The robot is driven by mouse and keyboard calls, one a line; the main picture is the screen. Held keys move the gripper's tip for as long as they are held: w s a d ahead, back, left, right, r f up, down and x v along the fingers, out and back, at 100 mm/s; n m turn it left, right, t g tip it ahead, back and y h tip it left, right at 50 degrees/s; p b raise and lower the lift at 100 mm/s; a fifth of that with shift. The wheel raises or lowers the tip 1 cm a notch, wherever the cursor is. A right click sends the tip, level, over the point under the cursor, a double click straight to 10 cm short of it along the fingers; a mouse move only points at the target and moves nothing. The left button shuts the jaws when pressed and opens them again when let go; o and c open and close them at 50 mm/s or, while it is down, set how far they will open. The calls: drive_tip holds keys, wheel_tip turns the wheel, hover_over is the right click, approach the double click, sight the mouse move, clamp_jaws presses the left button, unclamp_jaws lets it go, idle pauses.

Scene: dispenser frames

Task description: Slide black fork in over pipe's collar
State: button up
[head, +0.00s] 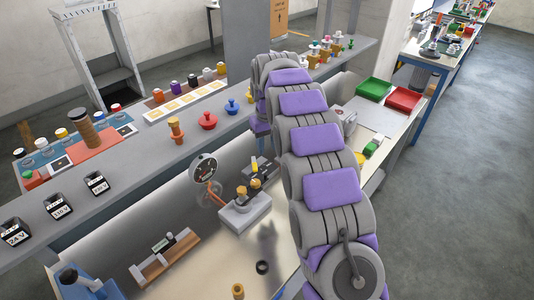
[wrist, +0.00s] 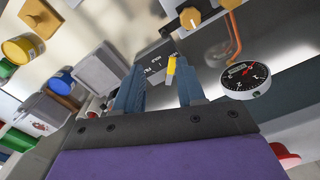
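A dark block with white markings and a yellow tab, possibly the black fork (wrist: 152,60), is just beyond my fingertips in the wrist view. In the head view its yellow tab (head: 255,167) shows beside my arm. My gripper (wrist: 162,66) has its two blue-grey fingers apart, one on each side of the block's near end; contact cannot be told. A grey fitting block (head: 244,212) with brass knobs (head: 241,191) stands in front of it. An orange pipe (wrist: 234,40) runs beside it in the wrist view. The pipe's collar cannot be made out clearly. My arm hides the gripper in the head view.
A round dial gauge (head: 203,168) stands left of the fitting block and is close to my right finger in the wrist view (wrist: 245,79). A black ring (head: 262,267) and a wooden holder (head: 165,258) lie on the bench.

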wheel_tip(320, 180, up, 5)
drive_tip(key=s+d+r+m+p, duration=0.1)
drive_tip(key=s+r, duration=0.2)
drive_tip(key=s, duration=0.6)
drive_tip(key=s+d+r+p, duration=0.2)
drive_tip(key=s+r, duration=0.1)
drive_tip(key=s, duration=0.6)
drive_tip(key=shift+d+r+m+g, duration=0.3)
drive_tip(key=shift+r+m+g, duration=0.1)
drive_tip(key=s+d+f+m, duration=0.1)
drive_tip(key=s+d+f, duration=0.1)
drive_tip(key=s, duration=1.3)
drive_tip(key=s+d+f+m+g, duration=0.1)
drive_tip(key=s+d+f, duration=0.1)
drive_tip(key=s, duration=1.3)
drive_tip(key=shift+s+d+f, duration=0.35)
drive_tip(key=shift+s+f, duration=0.05)
drive_tip(key=shift+f, duration=0.25)
idle(0.5)
